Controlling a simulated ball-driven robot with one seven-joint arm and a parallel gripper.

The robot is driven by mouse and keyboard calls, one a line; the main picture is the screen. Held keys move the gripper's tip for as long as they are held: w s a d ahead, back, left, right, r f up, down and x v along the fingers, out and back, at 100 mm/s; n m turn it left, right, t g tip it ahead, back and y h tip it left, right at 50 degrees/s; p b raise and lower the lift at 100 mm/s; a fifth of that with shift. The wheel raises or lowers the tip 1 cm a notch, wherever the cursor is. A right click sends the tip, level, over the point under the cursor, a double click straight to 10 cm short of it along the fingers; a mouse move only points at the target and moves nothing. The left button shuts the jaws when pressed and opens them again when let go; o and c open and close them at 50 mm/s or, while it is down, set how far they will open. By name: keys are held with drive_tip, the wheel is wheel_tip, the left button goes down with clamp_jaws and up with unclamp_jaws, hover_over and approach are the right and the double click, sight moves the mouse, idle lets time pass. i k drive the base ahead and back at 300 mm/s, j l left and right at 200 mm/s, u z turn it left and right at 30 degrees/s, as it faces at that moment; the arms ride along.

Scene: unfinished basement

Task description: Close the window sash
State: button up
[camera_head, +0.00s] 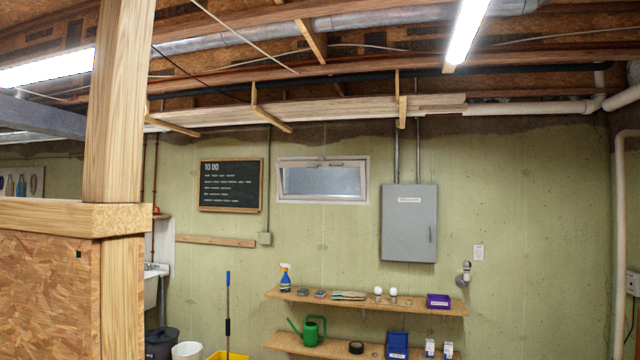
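A small white-framed window (322,161) sits high on the green concrete wall, left of the grey electrical panel. Its sash (320,182) is a wide, low rectangle with a greyish pane. The sash looks tilted within the frame, with a small catch at the middle of its top edge. The top of the sash seems to stand out from the frame, so it looks partly open. My gripper is not in view, and nothing of mine touches the window.
A wooden post and partition (120,217) block the left foreground. Below the window, a wall shelf (345,302) holds a spray bottle (285,278) and small items. A lower shelf holds a green watering can (312,331). A mop handle (228,310) and buckets stand left. Lumber hangs overhead.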

sight(325, 163)
drive_tip(key=i+l+z, duration=0.15)
drive_tip(key=i, duration=0.2)
drive_tip(key=i+l+z, duration=0.15)
drive_tip(key=i+l, duration=0.2)
drive_tip(key=i, duration=0.65)
drive_tip(key=i+l+z, duration=0.1)
drive_tip(key=i, duration=0.8)
drive_tip(key=i+l+z, duration=0.1)
drive_tip(key=i, duration=0.75)
drive_tip(key=i+u, duration=0.25)
drive_tip(key=i, duration=0.35)
drive_tip(key=i+l+u, duration=0.1)
drive_tip(key=i+u, duration=0.15)
drive_tip(key=i, duration=0.35)
drive_tip(key=i+l+u, duration=0.25)
drive_tip(key=i, duration=0.3)
drive_tip(key=i+j, duration=0.15)
drive_tip(key=i, duration=0.45)
drive_tip(key=i+j+u, duration=0.15)
drive_tip(key=i, duration=0.5)
